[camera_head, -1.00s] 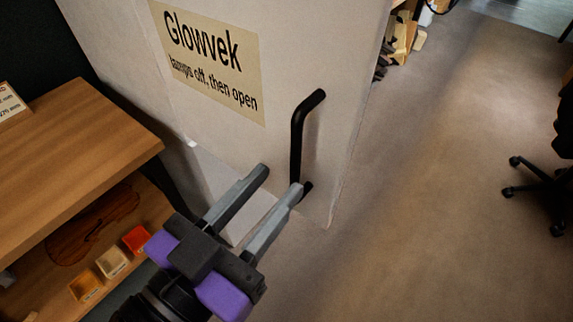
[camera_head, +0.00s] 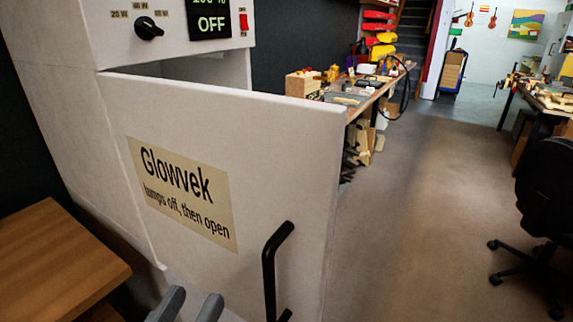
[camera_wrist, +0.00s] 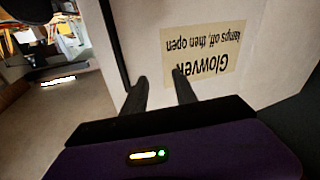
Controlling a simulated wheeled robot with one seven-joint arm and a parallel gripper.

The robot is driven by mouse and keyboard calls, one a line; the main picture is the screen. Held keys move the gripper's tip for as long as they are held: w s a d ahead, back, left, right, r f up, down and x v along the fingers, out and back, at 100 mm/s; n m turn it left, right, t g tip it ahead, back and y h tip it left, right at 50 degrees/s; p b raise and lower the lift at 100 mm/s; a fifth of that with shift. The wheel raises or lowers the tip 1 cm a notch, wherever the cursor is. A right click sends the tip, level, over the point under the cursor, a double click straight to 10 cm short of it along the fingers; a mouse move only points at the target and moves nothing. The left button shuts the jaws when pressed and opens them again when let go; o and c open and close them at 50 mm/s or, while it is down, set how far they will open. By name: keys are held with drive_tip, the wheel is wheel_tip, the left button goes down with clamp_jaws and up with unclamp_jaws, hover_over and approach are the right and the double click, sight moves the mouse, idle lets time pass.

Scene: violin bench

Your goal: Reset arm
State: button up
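My gripper (camera_head: 187,306) shows only its fingertips at the bottom edge of the head view. Its two fingers are apart with nothing between them. They also show in the wrist view (camera_wrist: 160,92), pointing at the white door. The cabinet door (camera_head: 285,160) carries a "Glowvek, lamps off, then open" label (camera_head: 183,192) and stands ajar, with a gap behind its top edge. The black door handle (camera_head: 270,270) is to the right of my fingers, apart from them in the head view. In the wrist view the handle (camera_wrist: 113,45) is left of the fingers.
A control panel on the cabinet has a black knob (camera_head: 148,28), a display reading OFF (camera_head: 211,22) and a red switch (camera_head: 243,21). A wooden table (camera_head: 55,262) is at the lower left. An office chair (camera_head: 545,200) stands right. The floor (camera_head: 420,220) between is clear.

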drive_tip(key=w+a+f+n+g+y+p, duration=0.1)
drive_tip(key=w+a+f+n+y, duration=0.1)
drive_tip(key=a+f+n+y, duration=0.55)
drive_tip(key=s+d+f+n+g+y+p, duration=0.2)
drive_tip(key=s+d+f+n+y+p, duration=0.1)
drive_tip(key=d+y, duration=0.4)
drive_tip(key=s+d+m+h+p, duration=0.2)
drive_tip(key=s+d, duration=0.4)
drive_tip(key=d, duration=0.4)
drive_tip(key=s+d+f+m+h+p, duration=0.1)
drive_tip(key=s+d+m+h, duration=0.3)
drive_tip(key=d, duration=0.7)
drive_tip(key=s+d+m+h+p, duration=0.3)
drive_tip(key=s+d+h, duration=0.1)
drive_tip(key=s+d, duration=0.4)
drive_tip(key=shift+s+d+f+g+p, duration=0.3)
drive_tip(key=shift+d+g, duration=0.1)
drive_tip(key=shift+d, duration=0.8)
drive_tip(key=shift+w, duration=0.1)
